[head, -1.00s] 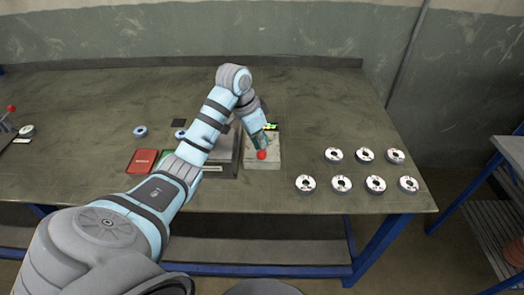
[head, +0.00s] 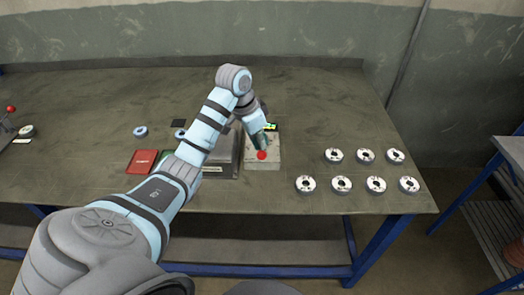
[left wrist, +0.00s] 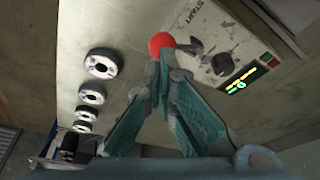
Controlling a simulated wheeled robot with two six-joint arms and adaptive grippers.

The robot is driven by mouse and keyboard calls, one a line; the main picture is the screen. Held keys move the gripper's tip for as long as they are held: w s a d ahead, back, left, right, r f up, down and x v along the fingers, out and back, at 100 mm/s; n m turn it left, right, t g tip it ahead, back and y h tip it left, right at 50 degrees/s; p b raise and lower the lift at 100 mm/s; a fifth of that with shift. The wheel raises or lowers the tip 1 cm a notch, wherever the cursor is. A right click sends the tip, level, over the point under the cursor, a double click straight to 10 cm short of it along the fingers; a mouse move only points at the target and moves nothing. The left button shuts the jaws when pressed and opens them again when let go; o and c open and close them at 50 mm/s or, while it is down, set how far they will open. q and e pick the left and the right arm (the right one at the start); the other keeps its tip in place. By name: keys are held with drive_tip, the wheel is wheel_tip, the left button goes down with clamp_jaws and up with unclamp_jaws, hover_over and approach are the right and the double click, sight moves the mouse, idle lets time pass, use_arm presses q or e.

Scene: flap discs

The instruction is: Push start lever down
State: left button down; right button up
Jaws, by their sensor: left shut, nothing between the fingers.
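The start lever has a red ball knob (head: 261,155), which shows at the front of a pale control box (head: 262,163). In the left wrist view the red knob (left wrist: 161,44) sits on a dark lever arm beside the START label. The box also carries a black dial (left wrist: 222,64) and a lit display (left wrist: 241,80). My left gripper (head: 263,145) is just behind and above the knob in the head view. In the left wrist view its shut, empty fingertips (left wrist: 160,62) appear right below the knob; I cannot tell whether they touch it. My right gripper is not in view.
Several flap discs (head: 341,184) lie in two rows to the right on the table (head: 310,235). A grey machine housing (head: 222,160) adjoins the box on the left. A red case (head: 142,161) and a blue ring (head: 140,131) lie further left. The table behind the box is clear.

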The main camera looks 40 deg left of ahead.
sight(262, 153)
use_arm(q)
drive_tip(key=shift+f+b, duration=0.75)
drive_tip(key=shift+f, duration=1)
wheel_tip(262, 153, up, 9)
drive_tip(key=p, duration=1)
